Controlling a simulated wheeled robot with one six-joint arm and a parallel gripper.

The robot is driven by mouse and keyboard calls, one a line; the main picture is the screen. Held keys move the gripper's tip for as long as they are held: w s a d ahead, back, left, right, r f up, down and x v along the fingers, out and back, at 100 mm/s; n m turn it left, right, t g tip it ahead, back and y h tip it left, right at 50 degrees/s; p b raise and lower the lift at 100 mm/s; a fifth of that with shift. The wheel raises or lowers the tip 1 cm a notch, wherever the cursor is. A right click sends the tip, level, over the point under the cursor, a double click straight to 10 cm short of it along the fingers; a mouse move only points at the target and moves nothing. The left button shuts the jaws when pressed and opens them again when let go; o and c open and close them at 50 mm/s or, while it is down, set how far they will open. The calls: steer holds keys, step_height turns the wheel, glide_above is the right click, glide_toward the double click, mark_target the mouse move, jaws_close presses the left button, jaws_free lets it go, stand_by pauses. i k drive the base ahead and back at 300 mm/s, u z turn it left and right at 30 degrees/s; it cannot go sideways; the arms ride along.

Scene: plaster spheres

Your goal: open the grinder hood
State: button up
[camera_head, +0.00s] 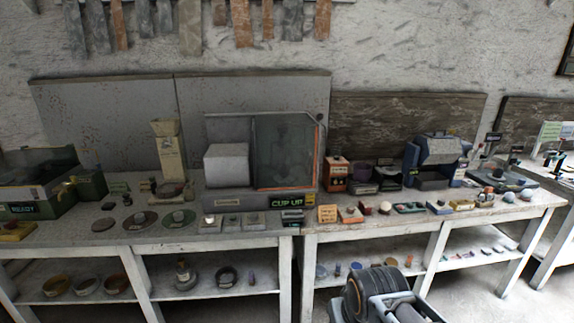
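The grinder, a grey machine, stands at the back of the middle of the bench, with a lit green "CUP UP" display (286,202) on its front. Its hood (277,152) is a dark see-through panel with orange edging at the right and bottom. The hood appears closed over the right part of the machine; a blurred grey shape shows behind it. A pale grey block (226,164) stands at the left of the hood. My arm shows at the bottom, in front of the bench and well away from the hood; I cannot make out gripper fingers.
Small discs and blocks line the bench front (240,238) below the grinder. A tan hopper device (168,150) stands left, an orange-brown box (336,174) close right, and a blue machine (437,158) farther right. A green box reading "READY" (40,190) is far left. Floor shows at lower right.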

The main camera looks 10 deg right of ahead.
mark_target(270, 122)
steer(key=z, duration=0.4)
steer(key=i, duration=0.95)
steer(key=u, duration=0.4)
